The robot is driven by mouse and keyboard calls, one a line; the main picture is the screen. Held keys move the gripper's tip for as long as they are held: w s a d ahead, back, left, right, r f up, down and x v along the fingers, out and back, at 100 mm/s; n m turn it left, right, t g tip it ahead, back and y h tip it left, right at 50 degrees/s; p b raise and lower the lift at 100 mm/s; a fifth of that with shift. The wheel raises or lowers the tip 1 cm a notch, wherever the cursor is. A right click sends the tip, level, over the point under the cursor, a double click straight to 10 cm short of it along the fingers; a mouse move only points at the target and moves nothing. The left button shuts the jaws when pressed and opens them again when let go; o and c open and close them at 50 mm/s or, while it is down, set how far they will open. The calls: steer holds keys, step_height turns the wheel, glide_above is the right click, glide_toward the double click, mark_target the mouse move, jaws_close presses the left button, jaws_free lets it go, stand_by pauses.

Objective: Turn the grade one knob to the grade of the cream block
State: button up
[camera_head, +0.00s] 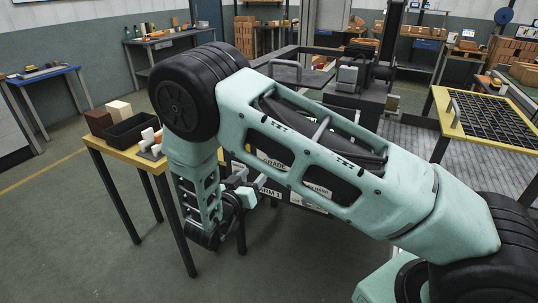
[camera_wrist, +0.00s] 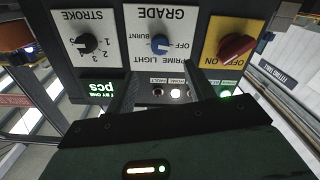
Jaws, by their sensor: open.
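The cream block (camera_head: 119,110) sits on the yellow-topped table at left in the head view. The wrist view shows a control panel upside down. Its blue GRADE knob (camera_wrist: 160,44) is in the middle of a white plate marked PRIME, LIGHT, BURNT and OFF. I cannot tell for certain which mark it points at. My gripper (camera_wrist: 163,76) is open, with its dark fingers apart below the GRADE knob in the picture, and nothing shows between them but the panel. In the head view my gripper (camera_head: 238,190) is beside the panel, partly hidden by my arm.
A black STROKE knob (camera_wrist: 87,43) and a red knob on a yellow plate (camera_wrist: 235,47) flank the GRADE knob. Small lamps and a green display (camera_wrist: 101,87) lie near the fingers. A brown block (camera_head: 98,121), black tray (camera_head: 128,132) and white pieces (camera_head: 151,140) share the table.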

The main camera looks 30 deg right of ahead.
steer(key=p+x, duration=0.2)
steer(key=x, duration=0.8)
steer(key=shift+w+d, duration=0.15)
steer(key=c, duration=1)
